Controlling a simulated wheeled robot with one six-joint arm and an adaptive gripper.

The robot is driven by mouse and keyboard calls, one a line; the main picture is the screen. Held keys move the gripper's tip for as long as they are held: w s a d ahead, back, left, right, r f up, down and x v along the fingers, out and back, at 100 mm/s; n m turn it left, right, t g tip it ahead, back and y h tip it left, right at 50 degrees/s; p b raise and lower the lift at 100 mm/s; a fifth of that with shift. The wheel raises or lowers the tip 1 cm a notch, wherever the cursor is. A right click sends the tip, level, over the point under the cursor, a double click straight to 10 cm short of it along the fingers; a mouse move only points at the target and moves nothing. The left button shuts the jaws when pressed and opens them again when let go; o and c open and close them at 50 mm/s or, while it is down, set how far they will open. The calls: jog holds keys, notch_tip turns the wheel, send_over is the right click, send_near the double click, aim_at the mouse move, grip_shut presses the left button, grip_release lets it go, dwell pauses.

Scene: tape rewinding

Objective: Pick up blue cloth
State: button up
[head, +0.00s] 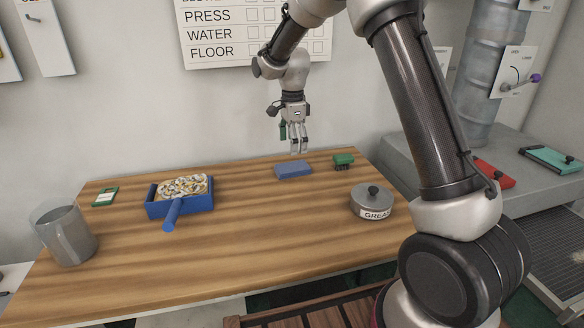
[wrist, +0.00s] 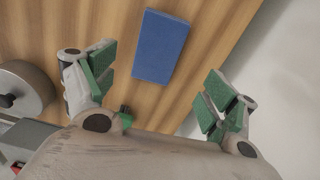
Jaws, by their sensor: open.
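The blue cloth (head: 293,170) is a flat blue rectangular block lying on the wooden table near its back edge. It also shows in the wrist view (wrist: 161,46), at the top centre, beyond the fingertips. My gripper (head: 298,151) is above the table, over the back edge near the cloth and apart from it. In the wrist view my gripper (wrist: 153,88) has its green-padded fingers spread wide with nothing between them.
A green brush (head: 343,160) stands right of the cloth. A grey lidded grease pot (head: 372,203) is at the front right. A blue dustpan-like tray (head: 180,207) with pale bits and a metal cup (head: 66,236) are left. The table (head: 250,235) is clear in the middle.

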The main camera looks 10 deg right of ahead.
aim_at(292, 167)
jog(key=shift+s+d+f, duration=0.15)
jog(key=shift+d+f, duration=0.15)
jog(key=shift+f, duration=0.3)
jog(key=shift+s+d+f, duration=0.1)
jog(key=shift+d+f, duration=0.15)
jog(key=shift+f, duration=0.3)
jog(key=f, duration=0.2)
jog(key=a+f, duration=0.1)
jog(key=f, duration=0.1)
jog(key=shift+s+f, duration=0.2)
jog(key=shift+f, duration=0.05)
jog(key=shift+w+a+f, duration=0.1)
jog(key=shift+a+f, duration=0.05)
jog(key=shift+f, duration=0.05)
jog(key=shift+w+a, duration=0.1)
jog(key=c, duration=1)
